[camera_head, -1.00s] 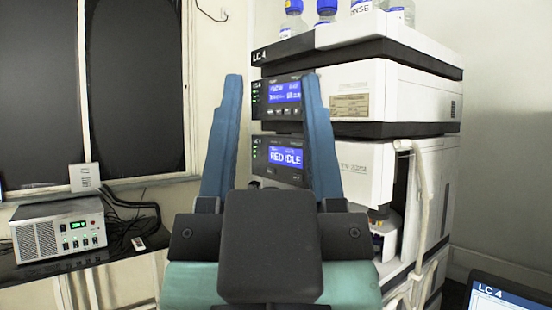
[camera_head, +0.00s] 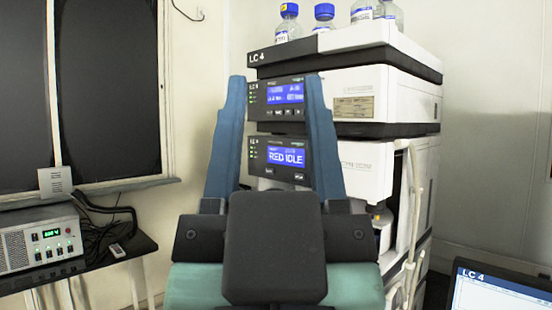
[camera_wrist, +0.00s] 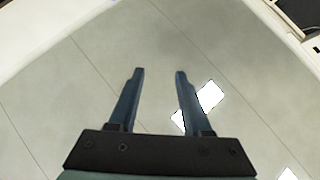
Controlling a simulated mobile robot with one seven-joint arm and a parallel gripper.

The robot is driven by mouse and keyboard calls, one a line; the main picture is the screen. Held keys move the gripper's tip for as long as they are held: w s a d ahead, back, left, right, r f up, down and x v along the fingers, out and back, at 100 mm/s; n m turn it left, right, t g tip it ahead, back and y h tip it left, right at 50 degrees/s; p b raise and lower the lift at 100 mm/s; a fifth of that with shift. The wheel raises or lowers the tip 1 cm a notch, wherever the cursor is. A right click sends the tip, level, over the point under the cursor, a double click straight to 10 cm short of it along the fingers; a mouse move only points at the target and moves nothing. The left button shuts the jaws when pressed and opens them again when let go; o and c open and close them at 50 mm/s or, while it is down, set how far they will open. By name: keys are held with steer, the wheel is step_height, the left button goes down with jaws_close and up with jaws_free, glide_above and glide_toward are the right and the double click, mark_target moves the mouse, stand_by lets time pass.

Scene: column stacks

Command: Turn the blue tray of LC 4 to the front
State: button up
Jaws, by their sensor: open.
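The LC 4 stack (camera_head: 365,78) stands ahead, a white and black column with "LC 4" on its top left corner and two blue displays, the lower reading "RED IDLE". Blue-capped bottles (camera_head: 288,22) stand on its top. I cannot make out a blue tray in any view; the lower front of the stack is partly behind my gripper. My gripper (camera_head: 275,80) is open and empty, its two blue fingers apart in front of the displays. In the wrist view my gripper (camera_wrist: 158,72) points over bare floor with nothing between the fingers.
A grey box with green lights (camera_head: 42,240) sits on a dark table (camera_head: 95,262) at the left, with black cables and a small remote. A laptop screen marked "LC 4" (camera_head: 500,292) is at the lower right. Pale tubes (camera_head: 412,215) hang down the stack's front right. The floor (camera_wrist: 80,80) is clear.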

jaws_close()
stand_by(1.5)
